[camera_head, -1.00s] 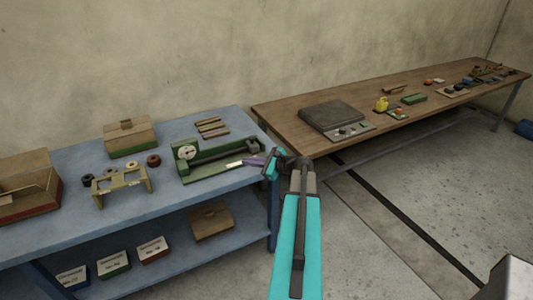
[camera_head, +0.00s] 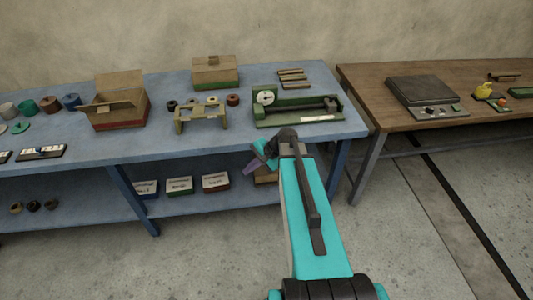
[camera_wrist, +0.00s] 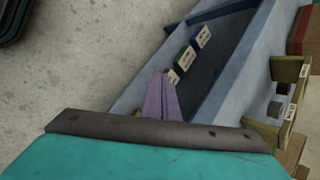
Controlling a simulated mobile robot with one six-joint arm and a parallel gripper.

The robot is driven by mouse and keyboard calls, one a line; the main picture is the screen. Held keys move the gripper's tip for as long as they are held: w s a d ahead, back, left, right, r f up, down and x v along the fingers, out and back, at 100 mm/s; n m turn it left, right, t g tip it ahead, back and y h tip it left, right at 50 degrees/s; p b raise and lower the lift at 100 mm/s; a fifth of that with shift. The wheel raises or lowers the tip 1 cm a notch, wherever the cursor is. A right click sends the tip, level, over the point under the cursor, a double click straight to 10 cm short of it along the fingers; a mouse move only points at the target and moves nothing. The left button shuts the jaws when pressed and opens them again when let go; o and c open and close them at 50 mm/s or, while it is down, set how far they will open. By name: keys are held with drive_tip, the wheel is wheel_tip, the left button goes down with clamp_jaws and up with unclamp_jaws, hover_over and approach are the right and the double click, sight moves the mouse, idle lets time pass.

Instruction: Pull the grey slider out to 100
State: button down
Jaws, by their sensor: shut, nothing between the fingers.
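My gripper (camera_head: 251,168), with purple fingers, is shut and empty. It hangs in front of the blue bench's (camera_head: 230,150) front edge, apart from it, and the fingers also show in the wrist view (camera_wrist: 161,98). At the far left of the bench lies a dark strip with white labels and a small blue knob (camera_head: 42,150). Part of another dark strip (camera_head: 5,156) is cut off by the picture's edge. I cannot make out a grey slider or a 100 mark on either.
On the bench stand a green device with a dial (camera_head: 297,107), an olive stand (camera_head: 200,115), an open cardboard box (camera_head: 122,112) and several rolls. Labelled boxes (camera_head: 180,185) sit on the lower shelf. A wooden table (camera_head: 375,108) is at right. The floor in front is clear.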

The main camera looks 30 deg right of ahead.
drive_tip(key=s+a+f+n+g+h+b, duration=0.1)
drive_tip(key=s+a+f+n+g+h, duration=0.15)
drive_tip(key=s+a+f+n, duration=0.45)
drive_tip(key=s+a+f+n+g+h+b, duration=0.1)
drive_tip(key=s+a+f+n+g, duration=0.3)
drive_tip(key=a, duration=0.5)
drive_tip(key=s+a+f+n+g+h+b, duration=0.1)
drive_tip(key=s+f+n+g+b, duration=0.2)
drive_tip(key=s+f, duration=2)
drive_tip(key=g+b, duration=0.1)
drive_tip(key=b, duration=0.4)
drive_tip(key=shift+s+a+h, duration=0.15)
drive_tip(key=shift+a+h, duration=0.05)
drive_tip(key=shift+h, duration=0.15)
drive_tip(key=shift+a+n, duration=0.1)
drive_tip(key=shift+n, duration=0.2)
